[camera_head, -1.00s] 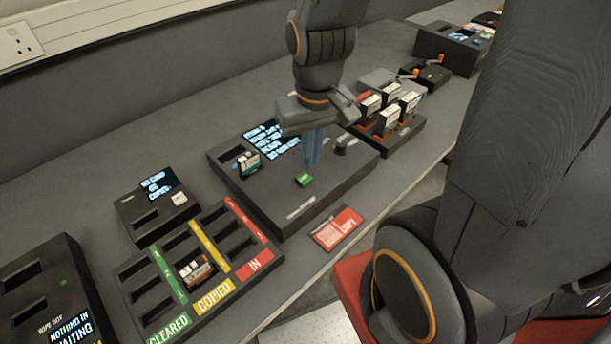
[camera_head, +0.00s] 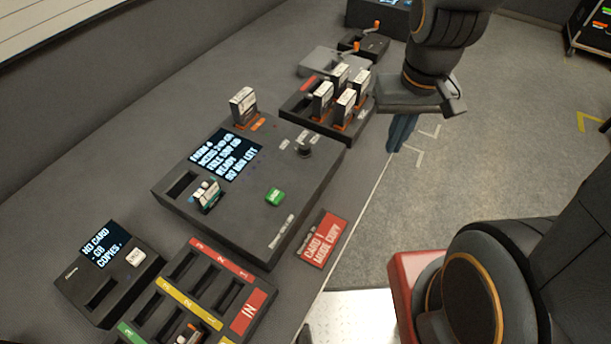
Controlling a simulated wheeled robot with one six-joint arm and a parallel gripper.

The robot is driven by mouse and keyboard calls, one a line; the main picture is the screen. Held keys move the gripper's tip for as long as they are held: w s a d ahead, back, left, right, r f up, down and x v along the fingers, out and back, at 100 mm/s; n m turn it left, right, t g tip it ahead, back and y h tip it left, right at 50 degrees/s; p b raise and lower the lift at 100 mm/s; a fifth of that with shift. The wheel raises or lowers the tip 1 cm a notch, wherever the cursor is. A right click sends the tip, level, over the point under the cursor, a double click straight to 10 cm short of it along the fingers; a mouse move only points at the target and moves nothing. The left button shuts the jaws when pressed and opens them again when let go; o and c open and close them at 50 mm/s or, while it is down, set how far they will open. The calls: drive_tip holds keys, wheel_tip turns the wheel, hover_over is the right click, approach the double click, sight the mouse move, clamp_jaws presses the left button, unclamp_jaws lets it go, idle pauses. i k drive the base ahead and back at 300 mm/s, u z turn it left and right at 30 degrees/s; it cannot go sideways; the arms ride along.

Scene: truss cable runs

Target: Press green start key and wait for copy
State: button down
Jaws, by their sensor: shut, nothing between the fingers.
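The dark copy console (camera_head: 240,225) stands on the bench, left of centre. Its green key (camera_head: 275,195) is uncovered on the top face. Its lit screen (camera_head: 225,153) carries several lines of text; one seems to read "READY". A card (camera_head: 206,196) stands in a slot at the console's left, beside an empty slot. Another card (camera_head: 243,106) stands upright at the console's back edge. My gripper (camera_head: 401,133), with blue fingers, is shut and empty. It appears right of the console, near the bench's front edge, well apart from the green key.
A rack of several cards (camera_head: 329,110) stands behind the console. A red label (camera_head: 323,239) lies at the bench's front edge. A small reader (camera_head: 106,272) with a "NO CARD" screen and a sorting tray (camera_head: 243,316) stand at front left. Open floor lies to the right.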

sight(274, 196)
drive_tip(key=z, duration=0.1)
drive_tip(key=k, duration=0.9)
drive_tip(key=z, duration=0.25)
